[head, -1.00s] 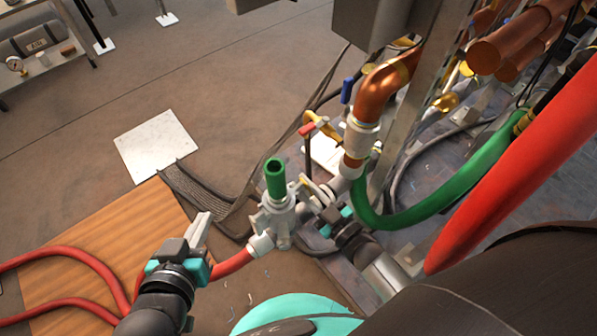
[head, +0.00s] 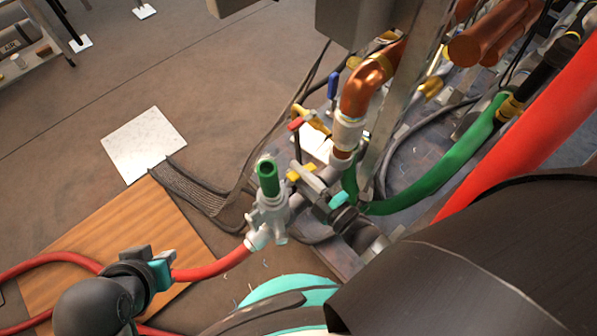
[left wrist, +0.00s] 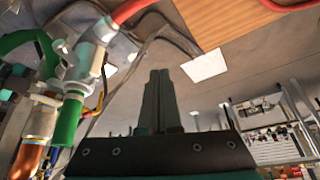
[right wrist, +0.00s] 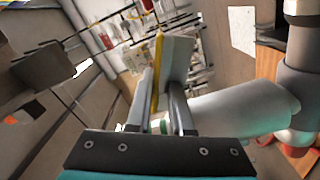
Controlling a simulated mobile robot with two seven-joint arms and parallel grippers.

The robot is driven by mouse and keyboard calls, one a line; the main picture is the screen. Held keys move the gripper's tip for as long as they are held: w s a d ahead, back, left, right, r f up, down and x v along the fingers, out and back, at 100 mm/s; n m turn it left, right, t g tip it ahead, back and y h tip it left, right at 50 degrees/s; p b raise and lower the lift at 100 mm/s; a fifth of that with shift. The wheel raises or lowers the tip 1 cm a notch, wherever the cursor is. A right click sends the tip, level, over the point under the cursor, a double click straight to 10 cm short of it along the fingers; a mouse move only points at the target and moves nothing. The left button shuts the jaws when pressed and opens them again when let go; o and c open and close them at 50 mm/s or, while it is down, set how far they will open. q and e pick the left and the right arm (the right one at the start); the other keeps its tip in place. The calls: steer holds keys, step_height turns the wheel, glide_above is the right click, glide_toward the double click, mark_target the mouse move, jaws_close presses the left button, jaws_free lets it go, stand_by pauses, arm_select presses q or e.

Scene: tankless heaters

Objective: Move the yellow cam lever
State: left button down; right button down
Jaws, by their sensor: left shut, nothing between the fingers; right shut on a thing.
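The yellow cam lever (head: 301,172) shows as a small yellow piece beside the grey fitting (head: 268,212) with the green upright tube. In the right wrist view the lever (right wrist: 157,72) is a thin yellow strip between the fingers, next to a large pale cylinder. My right gripper (head: 303,174) is shut on it, and the fingers hide part of it. My left gripper (head: 165,262) is shut and empty, left of the fitting and above the red hose. In the left wrist view its fingers (left wrist: 158,100) are pressed together.
A red hose (head: 215,268) runs left from the fitting over a wooden board (head: 120,235). A copper elbow pipe (head: 365,88), a green hose (head: 435,188) and a thick red pipe (head: 520,140) crowd the right. The floor at upper left is mostly open around a white plate (head: 145,143).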

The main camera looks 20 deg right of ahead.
steer(key=shift+s+r+n, duration=0.1)
steer(key=shift+r+n, duration=0.1)
steer(key=shift+n, duration=0.2)
steer(key=shift+r+n, duration=0.1)
steer(key=shift+n, duration=0.3)
arm_select(q)
steer(key=shift+s+a+f+g+p, duration=0.25)
steer(key=shift+f+g+p, duration=0.1)
steer(key=shift+f, duration=0.1)
arm_select(e)
steer(key=shift+a+r+n, duration=0.15)
steer(key=shift+r+n, duration=0.05)
steer(key=shift+n, duration=0.45)
steer(key=shift+a+r+n, duration=0.1)
steer(key=shift+r+n, duration=0.05)
steer(key=shift+n, duration=0.5)
arm_select(q)
steer(key=shift+f, duration=0.1)
arm_select(e)
steer(key=c, duration=1.1)
jaws_free()
steer(key=shift+r, duration=0.1)
steer(key=shift+s, duration=0.1)
